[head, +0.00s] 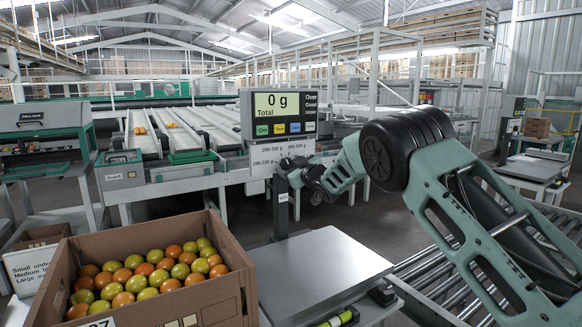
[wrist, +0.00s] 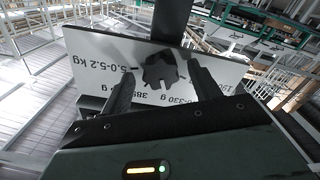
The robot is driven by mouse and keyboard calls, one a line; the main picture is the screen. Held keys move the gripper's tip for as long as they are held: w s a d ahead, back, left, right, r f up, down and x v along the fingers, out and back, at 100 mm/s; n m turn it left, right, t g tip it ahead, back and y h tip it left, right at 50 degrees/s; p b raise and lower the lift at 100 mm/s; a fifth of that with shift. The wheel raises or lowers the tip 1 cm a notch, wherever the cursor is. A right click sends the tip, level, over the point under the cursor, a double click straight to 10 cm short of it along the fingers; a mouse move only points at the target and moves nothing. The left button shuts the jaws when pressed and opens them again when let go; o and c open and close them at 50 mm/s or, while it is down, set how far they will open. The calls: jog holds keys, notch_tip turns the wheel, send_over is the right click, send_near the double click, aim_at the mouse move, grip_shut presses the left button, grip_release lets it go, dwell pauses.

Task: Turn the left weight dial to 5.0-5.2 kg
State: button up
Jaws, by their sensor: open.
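A dark weight dial (wrist: 164,70) sits on a white plate (wrist: 95,52) with printed ranges, upside down in the wrist view; "5.0-5.2 kg" reads at its left. Where the dial points I cannot tell. In the head view the plate (head: 259,158) hangs below the scale display (head: 279,115), which reads 0 g; my gripper (head: 298,172) covers part of it. In the wrist view my gripper (wrist: 161,80) is open, its fingers either side of the dial; contact is not clear. Only one dial shows.
A cardboard box (head: 150,270) of red and green tomatoes stands at front left. The bare grey scale platform (head: 318,272) is beside it. A roller conveyor (head: 445,275) runs at the right, partly behind my arm. Sorting lanes (head: 170,130) lie behind.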

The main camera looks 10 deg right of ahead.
jog(key=c, duration=1)
jog(key=shift+m, duration=0.3)
jog(key=m+p, duration=0.1)
jog(key=m, duration=0.2)
jog(key=shift+m, duration=0.4)
jog(key=m+p, duration=0.1)
jog(key=m, duration=0.9)
jog(key=shift+f+m, duration=0.1)
jog(key=shift+m, duration=0.3)
jog(key=m+b, duration=0.1)
jog(key=m, duration=0.3)
jog(key=shift+m, duration=0.3)
